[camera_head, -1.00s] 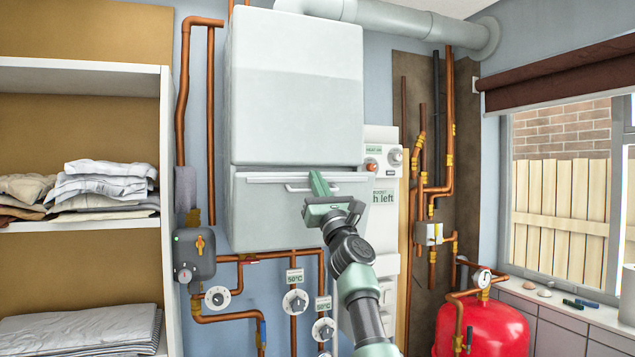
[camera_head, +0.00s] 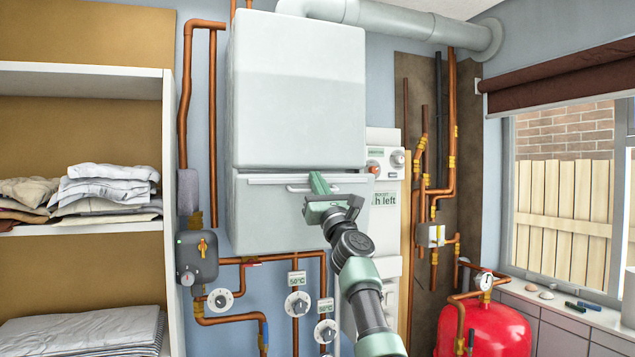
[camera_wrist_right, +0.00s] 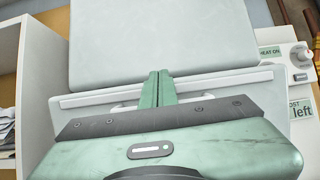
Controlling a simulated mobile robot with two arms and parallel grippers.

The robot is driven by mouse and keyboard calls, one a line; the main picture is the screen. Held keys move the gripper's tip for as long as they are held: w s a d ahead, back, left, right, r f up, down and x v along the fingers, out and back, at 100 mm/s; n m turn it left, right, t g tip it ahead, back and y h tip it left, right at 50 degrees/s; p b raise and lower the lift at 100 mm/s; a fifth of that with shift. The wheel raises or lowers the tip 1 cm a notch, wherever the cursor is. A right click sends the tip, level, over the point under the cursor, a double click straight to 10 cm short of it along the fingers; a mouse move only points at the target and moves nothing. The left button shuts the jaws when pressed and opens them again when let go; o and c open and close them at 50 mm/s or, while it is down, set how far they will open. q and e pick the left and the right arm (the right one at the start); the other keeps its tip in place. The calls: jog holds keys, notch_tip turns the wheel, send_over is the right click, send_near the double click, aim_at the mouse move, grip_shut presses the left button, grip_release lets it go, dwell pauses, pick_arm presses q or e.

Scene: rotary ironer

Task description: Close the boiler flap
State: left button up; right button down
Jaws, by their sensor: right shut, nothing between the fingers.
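The boiler (camera_head: 298,90) is a large pale box on the wall. Its flap (camera_head: 272,220) is the lower front panel, and its top edge stands out a little from the body above and reaches past it on the right. The flap also shows in the wrist view (camera_wrist_right: 85,115). A thin white handle (camera_head: 294,188) runs near the flap's top, partly hidden by my gripper. My right gripper (camera_head: 318,182) is shut and empty, its green fingers over the middle of the handle and flap edge. I cannot tell whether they touch. My left gripper is out of view.
Copper pipes and dials (camera_head: 297,303) sit below the boiler. A white control panel (camera_head: 385,165) is behind it on the right. A shelf (camera_head: 80,226) with folded cloth stands left, and a red tank (camera_head: 482,328) stands lower right.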

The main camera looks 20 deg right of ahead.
jog(key=shift+w+r+g+p, duration=0.3)
jog(key=shift+w+g+p, duration=0.15)
jog(key=shift+w, duration=0.2)
dwell(2.3)
